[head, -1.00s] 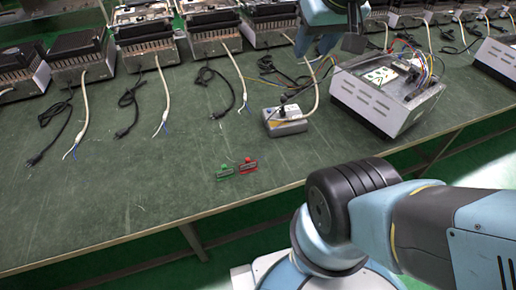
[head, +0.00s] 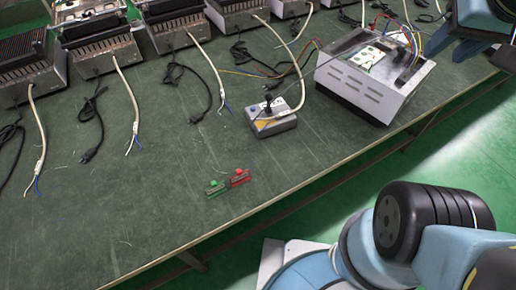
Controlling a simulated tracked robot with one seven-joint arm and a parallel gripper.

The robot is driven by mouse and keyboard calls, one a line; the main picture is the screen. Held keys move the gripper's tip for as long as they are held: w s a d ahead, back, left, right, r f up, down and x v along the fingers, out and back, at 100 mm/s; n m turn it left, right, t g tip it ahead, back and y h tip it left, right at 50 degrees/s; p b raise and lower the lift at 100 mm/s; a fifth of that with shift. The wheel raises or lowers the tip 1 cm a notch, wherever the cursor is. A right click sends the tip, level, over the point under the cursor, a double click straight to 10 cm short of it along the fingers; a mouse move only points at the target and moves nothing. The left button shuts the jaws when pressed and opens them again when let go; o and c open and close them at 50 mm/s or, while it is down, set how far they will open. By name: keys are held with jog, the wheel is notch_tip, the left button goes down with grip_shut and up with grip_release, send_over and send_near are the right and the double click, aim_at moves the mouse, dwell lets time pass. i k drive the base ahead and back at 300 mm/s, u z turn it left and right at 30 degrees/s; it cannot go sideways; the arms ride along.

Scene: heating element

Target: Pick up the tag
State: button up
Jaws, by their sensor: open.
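Two small tags lie side by side on the green bench top near its front edge in the head view. One is a green tag (head: 216,188) and the other, just to its right, is a red tag (head: 239,178). My gripper (head: 484,54) is at the top right, partly cut off by the picture's edge. It is open, with nothing seen between its fingers, and it is far to the right of both tags, over the bench's right part.
A grey control box (head: 272,124) with a black knob stands behind the tags. An opened metal heater unit (head: 372,88) with coloured wires stands to its right. Several heater units with loose cables line the back. The bench (head: 130,215) is clear around the tags.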

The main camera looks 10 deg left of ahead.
aim_at(241, 177)
jog(key=z, duration=0.6)
jog(key=k, duration=2.35)
jog(key=u, duration=1.25)
jog(key=i, duration=1)
